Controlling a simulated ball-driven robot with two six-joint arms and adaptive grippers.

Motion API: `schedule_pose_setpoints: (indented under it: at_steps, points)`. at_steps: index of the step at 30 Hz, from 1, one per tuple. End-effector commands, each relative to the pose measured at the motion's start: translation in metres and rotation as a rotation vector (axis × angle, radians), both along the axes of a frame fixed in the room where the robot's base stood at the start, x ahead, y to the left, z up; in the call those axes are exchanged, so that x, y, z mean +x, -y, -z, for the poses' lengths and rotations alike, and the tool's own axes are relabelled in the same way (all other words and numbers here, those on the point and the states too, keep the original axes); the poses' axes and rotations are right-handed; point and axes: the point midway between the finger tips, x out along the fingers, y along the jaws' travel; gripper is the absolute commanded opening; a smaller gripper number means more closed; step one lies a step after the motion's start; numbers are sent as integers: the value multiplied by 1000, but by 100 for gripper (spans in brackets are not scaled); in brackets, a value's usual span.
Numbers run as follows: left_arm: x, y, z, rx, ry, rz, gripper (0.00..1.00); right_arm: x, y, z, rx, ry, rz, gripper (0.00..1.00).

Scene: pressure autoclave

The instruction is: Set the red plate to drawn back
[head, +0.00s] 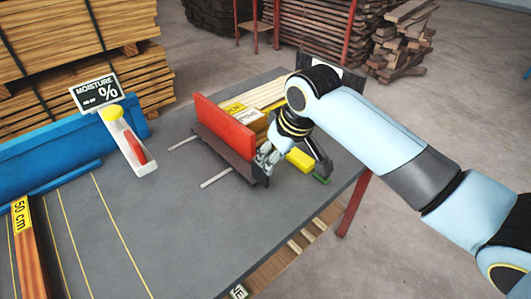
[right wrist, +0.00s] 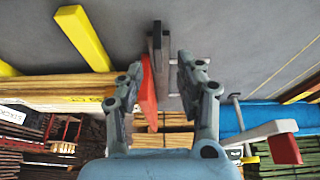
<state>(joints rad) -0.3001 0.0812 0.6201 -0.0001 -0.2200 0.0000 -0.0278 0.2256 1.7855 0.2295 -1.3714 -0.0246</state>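The red plate (head: 225,123) stands upright on the grey table, with a dark bar (head: 226,157) along its near side. In the right wrist view the red plate (right wrist: 148,92) and the dark bar (right wrist: 157,45) show edge-on between my fingers. My right gripper (head: 292,170) is at the plate's right end, low over the table. In the right wrist view the gripper (right wrist: 160,66) is open, with a finger on each side of the plate and bar. I cannot tell whether a finger touches them. My left gripper is not in view.
Two pale rods (head: 216,178) extend from the bar over the table. Light boards (head: 262,95) lie behind the plate, and a yellow block (head: 300,159) is beside my gripper. A moisture sign (head: 96,91) and blue fence (head: 55,155) stand left. The table's front middle is clear.

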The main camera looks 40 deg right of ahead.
Motion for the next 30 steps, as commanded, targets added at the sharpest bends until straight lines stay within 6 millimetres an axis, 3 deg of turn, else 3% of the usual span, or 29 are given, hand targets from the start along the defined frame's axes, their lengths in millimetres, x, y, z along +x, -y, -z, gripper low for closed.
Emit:
schedule_pose_setpoints:
  at_steps: [2, 5, 19, 24, 30]
  points:
    - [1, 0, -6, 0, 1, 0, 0, 13, 1, -18, 7, 11, -5, 37]
    - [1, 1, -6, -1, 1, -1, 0, 19, 1, -18, 11, 10, -6, 37]
    - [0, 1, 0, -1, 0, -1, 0, 50, -2, 61, 11, 10, -6, 37]
    - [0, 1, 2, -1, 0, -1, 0, 57, -2, 76, 10, 12, -6, 37]
    - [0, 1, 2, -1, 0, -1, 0, 58, -2, 78, 10, 12, -8, 37]
